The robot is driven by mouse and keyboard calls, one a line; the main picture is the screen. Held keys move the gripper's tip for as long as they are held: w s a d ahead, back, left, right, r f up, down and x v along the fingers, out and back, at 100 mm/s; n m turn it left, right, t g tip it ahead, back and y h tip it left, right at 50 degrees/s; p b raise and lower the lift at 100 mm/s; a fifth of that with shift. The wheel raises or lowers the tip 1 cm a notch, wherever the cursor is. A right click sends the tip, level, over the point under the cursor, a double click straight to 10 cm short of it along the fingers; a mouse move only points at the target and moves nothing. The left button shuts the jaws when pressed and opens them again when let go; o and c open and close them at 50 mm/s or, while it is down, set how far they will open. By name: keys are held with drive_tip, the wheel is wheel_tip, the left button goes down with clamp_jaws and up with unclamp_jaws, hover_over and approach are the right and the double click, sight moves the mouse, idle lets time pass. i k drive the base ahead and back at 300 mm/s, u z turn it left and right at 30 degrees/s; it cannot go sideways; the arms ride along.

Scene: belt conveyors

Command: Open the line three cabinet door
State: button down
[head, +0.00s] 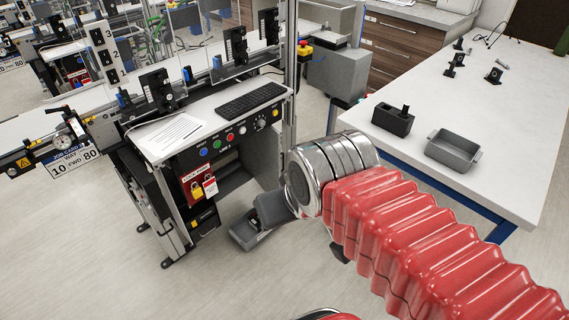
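My gripper (243,235) is the dark grey end beyond the silver wrist of my red-sleeved arm, low beside the near control desk. It is seen from behind and partly covered by the wrist, so its opening cannot be told. I see no clear contact with anything. The near control desk (208,112) has a row of coloured buttons and a label below them that looks like "LINE 1". No door marked line three can be made out.
A keyboard (251,99) and a paper sheet (175,133) lie on the desk. A grey box (339,72) with an emergency stop stands behind. At right, a white bench (490,120) holds a grey tray (453,150) and black parts. Floor is clear at the lower left.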

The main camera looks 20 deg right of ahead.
sight(266, 149)
drive_tip(key=k, duration=1)
drive_tip(key=u, duration=0.45)
drive_tip(key=i, duration=2.2)
drive_tip(key=z, duration=0.4)
